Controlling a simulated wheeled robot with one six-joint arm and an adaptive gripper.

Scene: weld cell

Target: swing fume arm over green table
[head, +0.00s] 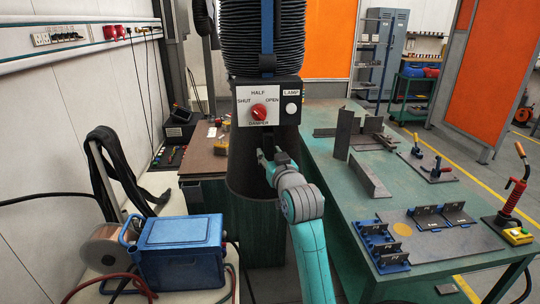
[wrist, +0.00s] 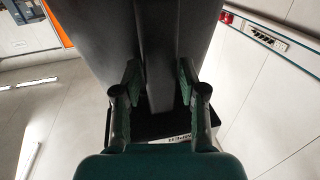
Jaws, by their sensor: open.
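The fume arm (head: 266,35) hangs in the middle of the head view, a black ribbed hose ending in a dark hood (head: 241,160). A control box (head: 245,94) on it has a red damper knob (head: 258,111), labelled shut, half and open, and a lamp button. My gripper (head: 265,158) is at the front of the hood, below the box. In the wrist view my gripper (wrist: 159,88) is open, its fingers on either side of a dark upright bar (wrist: 159,60); I cannot tell whether they touch it. The green table (head: 405,190) is to the right of the hood.
A blue case (head: 180,240) sits at lower left beside a wire spool (head: 103,248). A brown-topped bench (head: 203,158) is behind the hood, near the left wall.

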